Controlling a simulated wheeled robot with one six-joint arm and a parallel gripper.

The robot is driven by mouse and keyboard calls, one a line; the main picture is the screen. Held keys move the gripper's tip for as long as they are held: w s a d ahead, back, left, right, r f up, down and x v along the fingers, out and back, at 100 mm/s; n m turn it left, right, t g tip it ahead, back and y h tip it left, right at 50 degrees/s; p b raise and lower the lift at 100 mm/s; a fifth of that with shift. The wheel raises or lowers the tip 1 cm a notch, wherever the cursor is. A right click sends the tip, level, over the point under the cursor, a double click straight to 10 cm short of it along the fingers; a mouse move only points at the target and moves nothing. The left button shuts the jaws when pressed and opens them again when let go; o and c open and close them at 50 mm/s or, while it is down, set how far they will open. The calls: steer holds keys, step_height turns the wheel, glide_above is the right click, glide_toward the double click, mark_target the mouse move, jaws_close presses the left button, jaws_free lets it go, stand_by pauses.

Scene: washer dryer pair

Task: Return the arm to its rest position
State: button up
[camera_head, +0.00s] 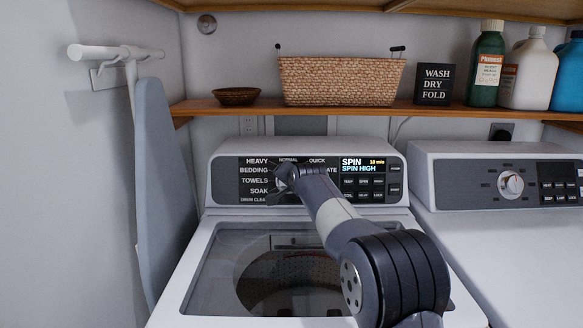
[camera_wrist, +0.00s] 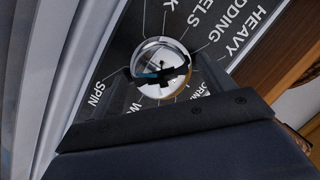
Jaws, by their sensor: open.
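My arm reaches over the left washer (camera_head: 195,255) to its control panel (camera_head: 255,180). My gripper (camera_head: 284,176) is at the cycle dial, in front of the panel between the printed cycle names and the display. In the wrist view the round chrome dial (camera_wrist: 160,62) sits between the dark fingers of my gripper (camera_wrist: 165,82), which are open on either side of it. I cannot tell whether a finger touches the dial. The dial is mostly hidden by my gripper in the head view. The lit display (camera_head: 362,165) reads SPIN and SPIN HIGH.
A wooden shelf (camera_head: 235,108) above the washer holds a basket (camera_head: 340,82), a small bowl (camera_head: 235,96), a sign (camera_head: 434,84) and bottles (camera_head: 487,68). A second machine (camera_head: 500,235) stands right. An ironing board (camera_head: 163,170) hangs left.

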steer(key=n, duration=0.1)
steer(key=n+h, duration=0.1)
steer(key=n, duration=0.1)
steer(key=shift+a+r+n+g+p, duration=0.15)
steer(key=shift+r+n+g+p, duration=0.05)
steer(key=shift+n+g+p, duration=0.15)
steer(key=n+h, duration=0.1)
steer(key=n, duration=0.3)
steer(key=shift+h, duration=0.3)
steer(key=shift+p, duration=0.3)
